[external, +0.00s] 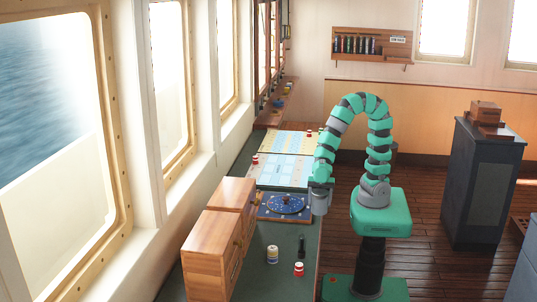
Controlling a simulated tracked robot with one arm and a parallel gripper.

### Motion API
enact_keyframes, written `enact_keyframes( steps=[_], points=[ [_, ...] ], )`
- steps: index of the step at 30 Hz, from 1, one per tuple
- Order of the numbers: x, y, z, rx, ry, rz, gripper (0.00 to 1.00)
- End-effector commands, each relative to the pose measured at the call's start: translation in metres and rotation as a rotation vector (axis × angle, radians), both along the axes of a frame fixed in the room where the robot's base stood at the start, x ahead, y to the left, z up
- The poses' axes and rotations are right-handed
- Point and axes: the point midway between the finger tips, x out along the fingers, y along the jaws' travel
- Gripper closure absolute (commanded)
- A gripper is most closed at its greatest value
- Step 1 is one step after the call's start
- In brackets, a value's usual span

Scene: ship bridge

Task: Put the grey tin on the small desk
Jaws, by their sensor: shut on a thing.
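My gripper (320,184) points down at the end of my green arm, over the right edge of the long green-topped counter (290,240). It is shut on the grey tin (319,203), a small grey cylinder that hangs upright below the jaws. The fingers are too small to make out clearly. I cannot tell for sure which piece of furniture is the small desk. A dark stand (484,190) with a wooden box on top is at the right, and a blue-grey surface (524,270) is cut off at the lower right.
The counter holds wooden cabinets (212,252), a blue round chart (286,205), light charts (282,171), red-and-white tins (299,268), a cream tin (272,254) and a dark upright item (301,246). A wooden box (485,112) tops the stand. Open wooden floor (430,235) lies between.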

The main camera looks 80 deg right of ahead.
Motion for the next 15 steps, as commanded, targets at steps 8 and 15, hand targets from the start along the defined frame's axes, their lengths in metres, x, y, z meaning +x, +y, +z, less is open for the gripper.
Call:
enact_keyframes(
  steps=[8, 15],
  points=[
    [-0.008, -0.01, 0.0, -0.001, -0.001, 0.0, 0.68],
    [-0.005, -0.013, 0.001, -0.003, 0.002, -0.013, 0.68]
  ],
)
